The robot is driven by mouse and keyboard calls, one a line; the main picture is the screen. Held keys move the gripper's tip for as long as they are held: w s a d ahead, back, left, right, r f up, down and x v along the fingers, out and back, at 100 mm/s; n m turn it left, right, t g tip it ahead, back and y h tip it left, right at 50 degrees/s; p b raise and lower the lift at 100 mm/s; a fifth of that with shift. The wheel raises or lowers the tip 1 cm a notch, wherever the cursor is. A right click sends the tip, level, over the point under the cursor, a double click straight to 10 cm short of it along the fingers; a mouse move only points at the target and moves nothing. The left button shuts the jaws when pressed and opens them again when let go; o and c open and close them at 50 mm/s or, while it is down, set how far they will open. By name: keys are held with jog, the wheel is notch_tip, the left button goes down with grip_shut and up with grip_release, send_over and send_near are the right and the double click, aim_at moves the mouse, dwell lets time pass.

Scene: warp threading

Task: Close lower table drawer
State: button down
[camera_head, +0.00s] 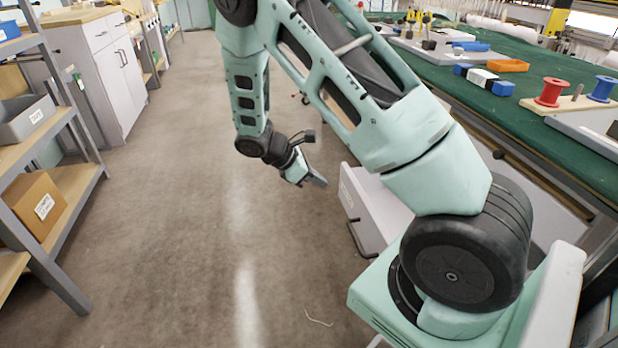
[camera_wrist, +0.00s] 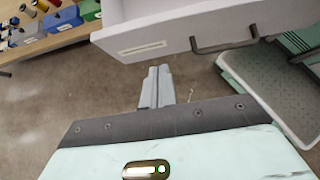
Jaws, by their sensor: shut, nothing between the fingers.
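A white drawer (camera_head: 378,200) stands pulled out from under the green-topped table, to the right of my gripper in the head view. In the wrist view its white front (camera_wrist: 180,30) crosses the top, with a pale label and a dark bar handle (camera_wrist: 225,42). My gripper (camera_head: 320,182) is low over the floor, in front of the drawer. Its two fingers also show in the wrist view (camera_wrist: 160,70), shut together and empty, just below the drawer front in the picture. I cannot tell whether they touch it. My arm and base hide part of the drawer.
The green table (camera_head: 520,110) holds a red spool (camera_head: 552,92), a blue spool and an orange tray (camera_head: 508,65). A shelf rack with a cardboard box (camera_head: 35,207) and a white cabinet (camera_head: 105,70) stand at the left. The concrete floor (camera_head: 200,230) between is mostly clear.

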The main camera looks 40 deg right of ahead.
aim_at(353, 190)
jog(key=s+d+f, duration=0.1)
jog(key=s+d+f+b, duration=0.1)
jog(key=d, duration=0.1)
jog(key=s+d+f+b, duration=0.1)
jog(key=d, duration=0.1)
jog(key=shift+s+d+f, duration=0.1)
jog(key=shift+d+f, duration=0.05)
jog(key=shift+s+d, duration=0.25)
jog(key=shift+d, duration=0.15)
jog(key=shift+d, duration=0.1)
